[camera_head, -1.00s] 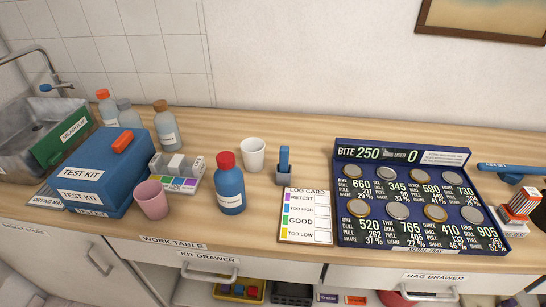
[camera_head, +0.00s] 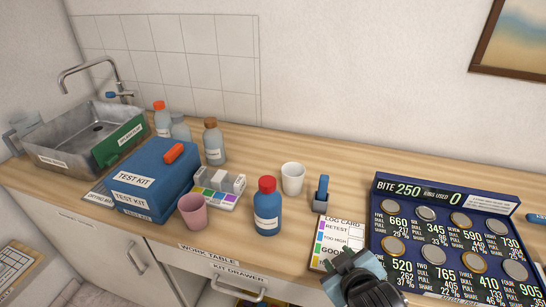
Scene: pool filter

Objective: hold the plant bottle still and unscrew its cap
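A blue bottle (camera_head: 267,212) with a red screw cap (camera_head: 267,184) stands upright near the front of the work table; its label is too small to read, so I cannot confirm it is the plant bottle. The cap sits on the bottle. Three other capped bottles stand at the back left: one with an orange cap (camera_head: 160,105), one grey (camera_head: 181,128), one with a brown cap (camera_head: 214,145). My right gripper (camera_head: 352,264) shows at the bottom edge, right of the blue bottle and apart from it, over the log card; its opening is unclear. My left gripper is out of view.
A pink cup (camera_head: 193,212), colour-strip holder (camera_head: 216,199) and blue test kit box (camera_head: 154,178) stand left of the blue bottle. A white cup (camera_head: 292,179) and small blue-handled stand (camera_head: 321,192) are behind right. The log card (camera_head: 337,232) and coin board (camera_head: 440,200) lie right.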

